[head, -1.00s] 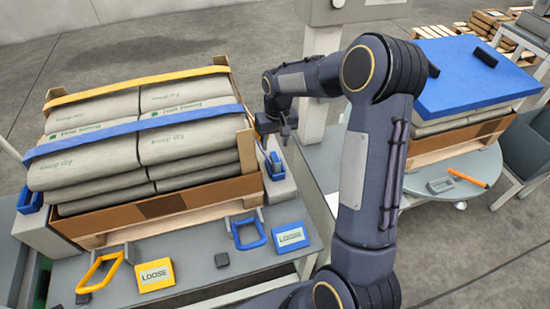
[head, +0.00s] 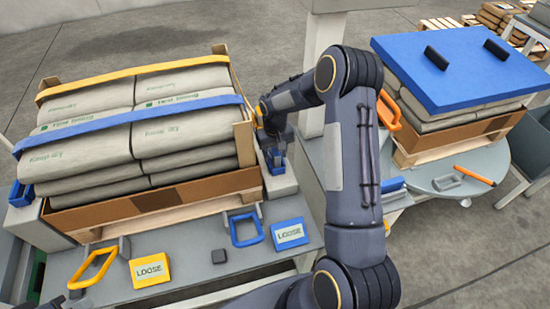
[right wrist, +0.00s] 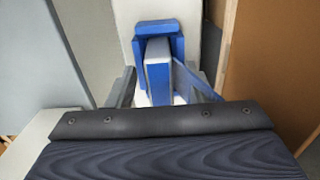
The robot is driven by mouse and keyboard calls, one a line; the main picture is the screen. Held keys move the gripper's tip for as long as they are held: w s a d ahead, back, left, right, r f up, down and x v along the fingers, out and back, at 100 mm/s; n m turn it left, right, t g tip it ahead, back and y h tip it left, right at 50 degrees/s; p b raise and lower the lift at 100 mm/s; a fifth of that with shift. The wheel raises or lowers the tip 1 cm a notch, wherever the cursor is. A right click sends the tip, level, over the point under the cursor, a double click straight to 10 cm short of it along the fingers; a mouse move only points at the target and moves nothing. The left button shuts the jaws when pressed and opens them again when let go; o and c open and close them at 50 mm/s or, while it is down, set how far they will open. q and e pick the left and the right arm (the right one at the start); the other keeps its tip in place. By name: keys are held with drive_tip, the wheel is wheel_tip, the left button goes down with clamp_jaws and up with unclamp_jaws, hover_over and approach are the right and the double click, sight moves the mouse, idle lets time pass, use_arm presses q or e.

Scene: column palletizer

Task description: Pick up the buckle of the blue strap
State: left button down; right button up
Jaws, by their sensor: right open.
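The blue strap (head: 130,119) runs across the stacked grey bags, in front of a yellow strap (head: 130,76). Its buckle, blue with a grey middle, sits at the grey block beside the right end of the stack; it shows in the right wrist view (right wrist: 159,68). My right gripper (head: 273,146) is right above the buckle, pointing down. In the right wrist view its open fingers (right wrist: 160,94) are on either side of the buckle's near end; contact cannot be told. In the head view the gripper partly hides the buckle. My left gripper is not in view.
A wooden corner post (head: 244,142) and cardboard tray wall (head: 195,190) stand close left of the gripper. Yellow (head: 150,270) and blue (head: 290,233) LOOSE signs and two handles lie on the front table. A blue-lidded stack (head: 455,75) stands right.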

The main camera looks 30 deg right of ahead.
clamp_jaws()
idle(0.3)
